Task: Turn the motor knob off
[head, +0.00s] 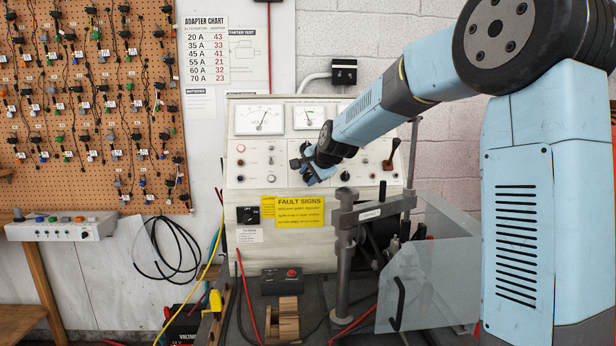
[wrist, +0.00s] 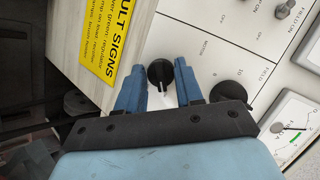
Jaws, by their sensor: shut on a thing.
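The black motor knob (wrist: 160,73) sits on the white panel close to the printed word MOTOR in the wrist view. My gripper (wrist: 160,80) has one blue finger on each side of it and is shut on it. A pale line on the knob points toward the bottom of the wrist picture. In the head view my gripper (head: 306,174) is at the middle of the test bench panel (head: 272,217), above the yellow FAULT SIGNS label (head: 299,210). There the gripper hides the knob.
Another black knob, marked FIELD (wrist: 228,92), is beside my gripper in the wrist view. Meters (head: 260,120) are above the controls. A metal clamp frame (head: 345,240) and a clear guard (head: 425,285) stand below right. A yellow cable (head: 207,265) hangs at the left.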

